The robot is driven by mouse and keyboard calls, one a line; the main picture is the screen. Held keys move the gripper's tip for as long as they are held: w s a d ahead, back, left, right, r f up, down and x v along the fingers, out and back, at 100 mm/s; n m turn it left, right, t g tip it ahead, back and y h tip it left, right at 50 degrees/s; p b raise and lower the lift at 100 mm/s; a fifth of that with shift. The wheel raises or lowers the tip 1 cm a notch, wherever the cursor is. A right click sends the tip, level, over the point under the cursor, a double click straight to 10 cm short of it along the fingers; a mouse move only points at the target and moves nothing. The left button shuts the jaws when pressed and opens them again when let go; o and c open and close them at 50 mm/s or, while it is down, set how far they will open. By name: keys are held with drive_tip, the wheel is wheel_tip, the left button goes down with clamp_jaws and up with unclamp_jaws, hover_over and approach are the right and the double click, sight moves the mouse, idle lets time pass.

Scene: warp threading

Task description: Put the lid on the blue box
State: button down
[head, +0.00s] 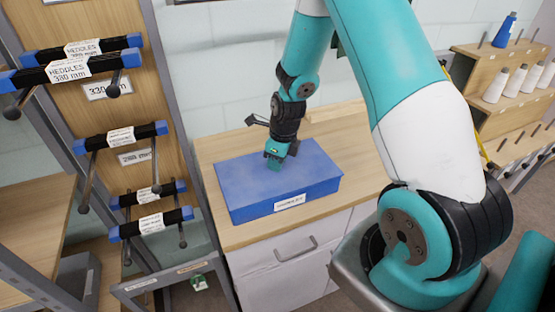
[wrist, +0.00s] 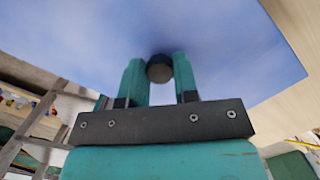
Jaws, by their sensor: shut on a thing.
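The blue box (head: 283,198) stands on the wooden counter, with a white label on its front face. Its flat blue lid (head: 240,173) lies over the top and looks level; whether it is fully seated cannot be told. My gripper (head: 274,163) points down at the middle of the lid. In the wrist view my gripper (wrist: 159,75) is shut on a dark round knob (wrist: 159,68) on the lid (wrist: 225,50). The knob is hidden behind the fingers in the head view.
The wooden counter (head: 222,231) has free room around the box, above a white drawer unit (head: 285,268). On the left a rack holds several heddle bundles (head: 82,68). On the right, wooden shelves hold white thread cones (head: 497,84) and a blue one (head: 504,30).

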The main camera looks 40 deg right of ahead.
idle(0.3)
drive_tip(key=shift+c, duration=1.6)
unclamp_jaws()
drive_tip(key=shift+r+p, duration=2.95)
drive_tip(key=shift+r, duration=0.6)
clamp_jaws()
